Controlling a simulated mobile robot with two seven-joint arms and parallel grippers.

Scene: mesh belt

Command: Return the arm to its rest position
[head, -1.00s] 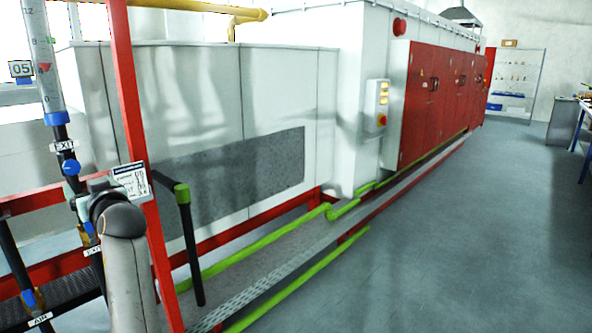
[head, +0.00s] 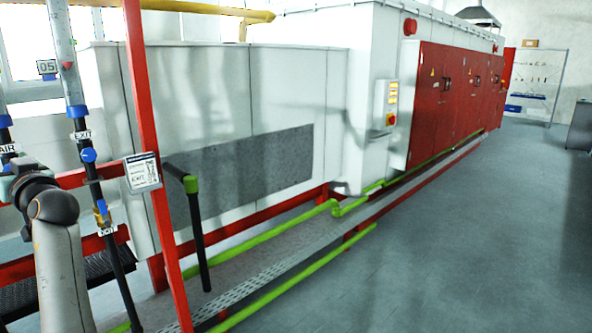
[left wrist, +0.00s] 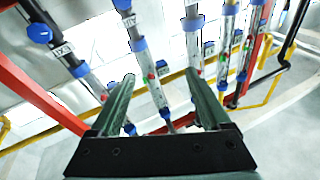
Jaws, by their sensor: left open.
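My left arm (head: 60,265) rises at the lower left of the head view, in front of the red railing and pipes; its gripper cannot be made out there. In the left wrist view my left gripper (left wrist: 160,78) shows two green fingers spread apart, with nothing held between them. Labelled flow-meter tubes (left wrist: 147,68) with blue fittings stand beyond the fingers; I cannot tell how far away they are. My right arm and gripper are in neither view.
A red post (head: 152,150) with a label card (head: 142,171) stands close to the right of my arm. Pipes with blue valves (head: 88,155) are beside it. A long white machine with red doors (head: 437,110) runs back. Open grey floor (head: 440,250) lies at right.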

